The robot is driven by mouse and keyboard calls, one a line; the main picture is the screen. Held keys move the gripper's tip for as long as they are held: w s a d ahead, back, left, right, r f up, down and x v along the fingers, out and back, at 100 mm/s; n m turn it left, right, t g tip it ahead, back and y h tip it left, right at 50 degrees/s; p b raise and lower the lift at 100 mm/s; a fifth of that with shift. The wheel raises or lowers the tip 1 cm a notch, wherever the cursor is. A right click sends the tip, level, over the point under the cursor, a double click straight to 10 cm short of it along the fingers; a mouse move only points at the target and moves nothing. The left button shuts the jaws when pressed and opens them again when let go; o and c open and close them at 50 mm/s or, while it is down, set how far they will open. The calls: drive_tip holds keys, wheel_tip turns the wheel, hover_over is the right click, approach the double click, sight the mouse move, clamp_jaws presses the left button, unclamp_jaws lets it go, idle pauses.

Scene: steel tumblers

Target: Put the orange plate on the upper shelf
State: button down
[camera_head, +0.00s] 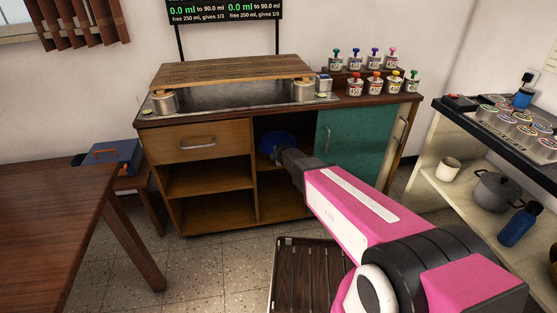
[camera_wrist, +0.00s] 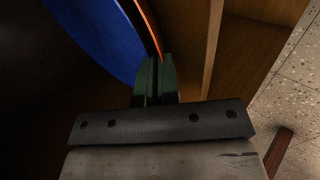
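My gripper (camera_wrist: 154,68) reaches into the upper middle opening of the wooden cabinet (camera_head: 218,230). In the wrist view its green fingers are close together on the edge of a plate. A thin orange strip (camera_wrist: 148,25), the orange plate seen nearly edge-on, runs into the fingertips. A broad blue round surface (camera_wrist: 95,32) lies right beside the strip; I cannot tell whether it is the plate's other face or another plate. In the head view only a blue round shape (camera_head: 272,141) shows at my gripper.
A teal door (camera_head: 352,148) stands right of the opening, and a drawer (camera_head: 198,141) left of it. A wooden board (camera_head: 230,71) and several small jars (camera_head: 375,85) are on top. A table (camera_head: 50,215) is at left, a slatted stool (camera_head: 308,270) in front.

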drive_tip(key=shift+f, duration=0.25)
drive_tip(key=shift+f, duration=0.15)
drive_tip(key=c, duration=1.6)
unclamp_jaws()
drive_tip(key=shift+c, duration=0.2)
drive_tip(key=v, duration=1.2)
drive_tip(key=s+d+m+g+h, duration=0.1)
drive_tip(key=s+d+m+g, duration=0.3)
drive_tip(key=s+d+m, duration=0.6)
drive_tip(key=s+d+m+g+h, duration=0.1)
drive_tip(key=s+d+m+g, duration=0.3)
drive_tip(key=s+d+m, duration=0.6)
drive_tip(key=d+r+m, duration=0.1)
drive_tip(key=d, duration=0.4)
drive_tip(key=shift+s+d+g, duration=0.15)
drive_tip(key=shift+s+g, duration=0.05)
drive_tip(key=shift+g, duration=0.1)
